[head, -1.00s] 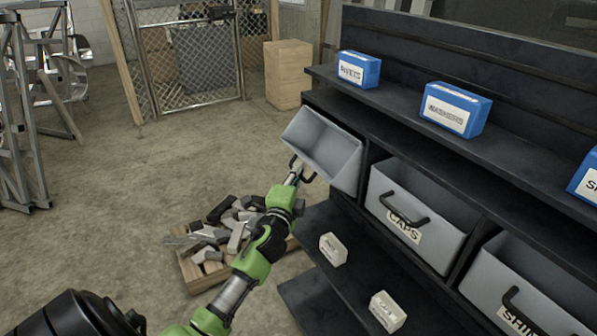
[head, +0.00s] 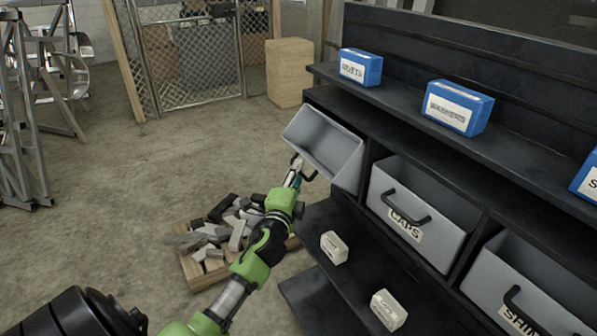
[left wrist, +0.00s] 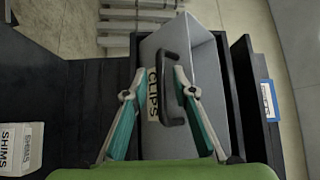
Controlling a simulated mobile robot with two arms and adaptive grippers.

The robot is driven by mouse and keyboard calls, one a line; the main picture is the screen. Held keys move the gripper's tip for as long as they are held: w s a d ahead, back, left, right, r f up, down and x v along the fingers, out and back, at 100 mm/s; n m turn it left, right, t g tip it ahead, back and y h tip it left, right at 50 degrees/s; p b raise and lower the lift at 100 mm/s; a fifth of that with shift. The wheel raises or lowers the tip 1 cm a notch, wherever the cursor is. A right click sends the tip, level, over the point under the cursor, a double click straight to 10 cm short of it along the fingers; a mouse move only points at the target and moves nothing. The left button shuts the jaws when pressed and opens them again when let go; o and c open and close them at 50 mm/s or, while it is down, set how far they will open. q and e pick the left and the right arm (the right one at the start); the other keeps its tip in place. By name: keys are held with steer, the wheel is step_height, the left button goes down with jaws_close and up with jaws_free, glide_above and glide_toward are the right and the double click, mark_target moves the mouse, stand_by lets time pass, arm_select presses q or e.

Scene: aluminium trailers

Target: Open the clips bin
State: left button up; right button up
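The clips bin (head: 325,145) is a grey bin at the left end of the bin row, tilted outward with its top open. Its label reads CLIPS in the left wrist view (left wrist: 220,100). Its dark handle (left wrist: 168,85) is on the front face. My left gripper (head: 296,170) is at this handle. In the left wrist view its teal fingers (left wrist: 161,72) are spread apart, with the handle between them, close to the right fingertip. I cannot tell whether they touch. My right gripper is not in view.
The caps bin (head: 425,212) and shims bin (head: 530,285) stand to the right. Blue boxes, including washers (head: 457,108), line the upper shelf. Two pale boxes are on the lower shelf. A wooden crate of metal offcuts (head: 225,235) stands on the floor below my arm.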

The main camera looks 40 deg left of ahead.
arm_select(q)
steer(key=v, duration=1)
steer(key=shift+s, duration=0.35)
